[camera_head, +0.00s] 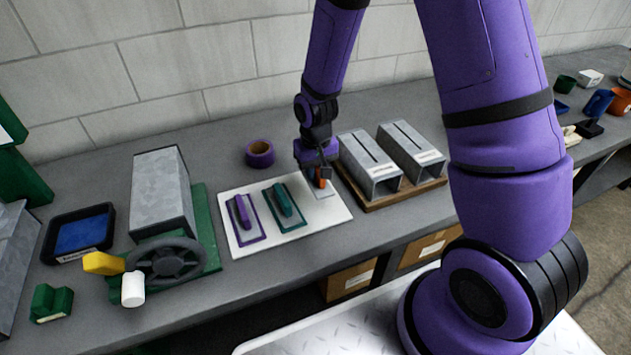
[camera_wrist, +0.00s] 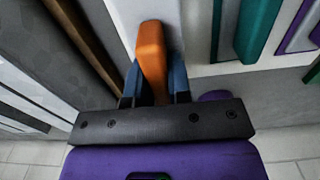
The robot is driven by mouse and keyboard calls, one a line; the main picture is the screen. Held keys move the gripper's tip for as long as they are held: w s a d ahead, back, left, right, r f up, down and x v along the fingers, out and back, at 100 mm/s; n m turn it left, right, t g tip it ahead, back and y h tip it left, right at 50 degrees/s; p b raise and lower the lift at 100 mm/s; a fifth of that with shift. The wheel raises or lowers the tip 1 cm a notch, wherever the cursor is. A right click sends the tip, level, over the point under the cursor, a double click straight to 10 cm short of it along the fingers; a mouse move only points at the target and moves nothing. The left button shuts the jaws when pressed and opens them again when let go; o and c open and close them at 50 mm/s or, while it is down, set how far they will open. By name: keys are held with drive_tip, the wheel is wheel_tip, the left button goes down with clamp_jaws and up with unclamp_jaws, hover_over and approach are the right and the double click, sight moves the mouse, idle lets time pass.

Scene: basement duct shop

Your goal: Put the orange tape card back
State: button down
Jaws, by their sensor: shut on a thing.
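The orange tape card shows an orange grip (camera_head: 321,178), held over the right part of a white board (camera_head: 239,246). In the wrist view the orange grip (camera_wrist: 151,55) stands between my blue fingertips. My gripper (camera_head: 318,174) is shut on it and points down. A pale grey plate shows under the grip; whether it rests on the board or hangs just above it I cannot tell. A purple card (camera_head: 241,217) and a green card (camera_head: 284,204) lie on the board to the left, each with a raised grip.
Two metal ducts (camera_head: 369,162) on a wooden base stand close to the right of my gripper. A purple tape roll (camera_head: 260,153) lies behind the board. A metal block (camera_head: 162,195) with a handwheel (camera_head: 167,260) stands left. Bare bench lies in front of the board.

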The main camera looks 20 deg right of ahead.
drive_tip(key=shift+f, duration=2)
drive_tip(key=c, duration=1.1)
unclamp_jaws()
drive_tip(key=shift+f, duration=0.15)
drive_tip(key=shift+o, duration=0.2)
wheel_tip(320, 180, up, 13)
drive_tip(key=shift+f, duration=0.1)
drive_tip(key=s+d+r+t, duration=0.25)
drive_tip(key=s+r, duration=0.35)
drive_tip(key=r, duration=0.5)
drive_tip(key=s+d+r+t, duration=0.1)
drive_tip(key=s+d+r, duration=0.2)
drive_tip(key=s+r, duration=0.6)
drive_tip(key=s+d+r+t, duration=0.1)
drive_tip(key=s+r, duration=0.5)
drive_tip(key=s, duration=0.2)
drive_tip(key=shift+d+t, duration=0.2)
drive_tip(key=shift+t, duration=0.15)
